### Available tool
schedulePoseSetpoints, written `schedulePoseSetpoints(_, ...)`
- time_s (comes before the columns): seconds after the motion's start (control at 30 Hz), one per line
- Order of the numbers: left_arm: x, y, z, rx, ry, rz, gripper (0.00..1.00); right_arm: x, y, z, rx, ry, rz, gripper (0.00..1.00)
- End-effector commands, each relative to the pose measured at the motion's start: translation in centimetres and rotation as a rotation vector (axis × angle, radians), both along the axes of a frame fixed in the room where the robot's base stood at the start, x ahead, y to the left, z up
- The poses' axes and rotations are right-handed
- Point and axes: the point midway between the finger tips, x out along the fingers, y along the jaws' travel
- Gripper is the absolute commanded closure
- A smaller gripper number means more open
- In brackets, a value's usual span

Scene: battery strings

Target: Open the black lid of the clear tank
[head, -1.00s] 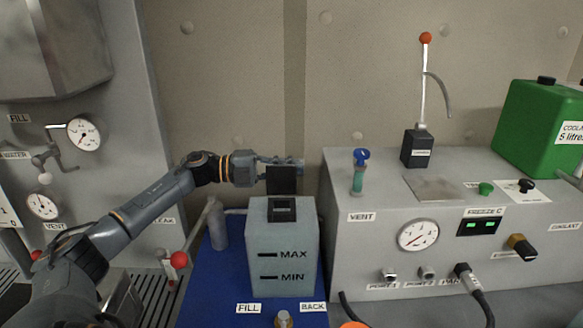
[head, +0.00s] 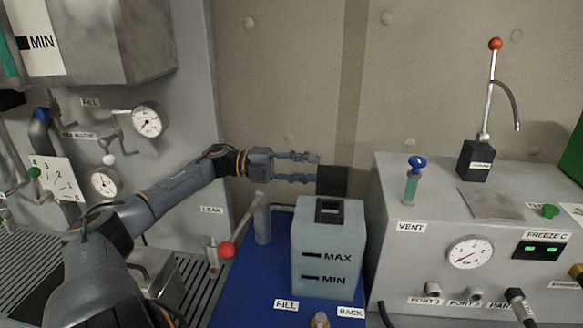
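The tank (head: 328,248) is a pale grey-blue box with MAX and MIN marks, standing on a blue surface. Its black lid (head: 332,181) stands upright at the back of the tank's top. The dark-framed opening (head: 328,210) on top is uncovered. My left gripper (head: 315,169) reaches in from the left, just beside the lid's left edge. Its two fingers are spread one above the other, with nothing visible between them. I cannot tell whether a fingertip touches the lid. My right gripper is not in view.
A grey console (head: 420,270) with a gauge and ports stands close to the right of the tank. A grey bottle (head: 262,222) stands left of the tank, below my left arm. A red-knobbed lever (head: 227,250) is at the blue surface's left edge.

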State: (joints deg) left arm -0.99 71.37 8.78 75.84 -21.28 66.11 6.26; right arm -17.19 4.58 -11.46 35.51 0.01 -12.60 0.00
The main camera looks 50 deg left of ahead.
Motion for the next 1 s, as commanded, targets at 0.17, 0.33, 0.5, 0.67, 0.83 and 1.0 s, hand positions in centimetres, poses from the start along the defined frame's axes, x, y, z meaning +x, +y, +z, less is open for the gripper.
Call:
schedulePoseSetpoints(0.17,-1.6,2.1,-0.1,0.0,0.004,0.002,0.67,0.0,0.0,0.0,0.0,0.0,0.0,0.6)
schedulePoseSetpoints(0.33,-2.4,3.0,-0.1,-0.001,0.001,0.002,0.67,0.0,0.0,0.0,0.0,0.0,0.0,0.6)
schedulePoseSetpoints(0.5,-2.6,3.1,0.0,0.0,0.0,0.001,0.67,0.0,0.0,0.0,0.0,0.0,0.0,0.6)
schedulePoseSetpoints(0.67,-2.6,3.1,0.0,0.0,0.0,0.001,0.67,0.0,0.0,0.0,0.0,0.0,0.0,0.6)
schedulePoseSetpoints(0.83,-2.5,3.1,0.0,0.0,0.0,0.001,0.67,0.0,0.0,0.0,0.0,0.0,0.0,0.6)
schedulePoseSetpoints(1.0,-2.5,3.1,0.3,0.0,0.0,0.001,0.67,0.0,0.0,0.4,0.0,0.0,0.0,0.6)
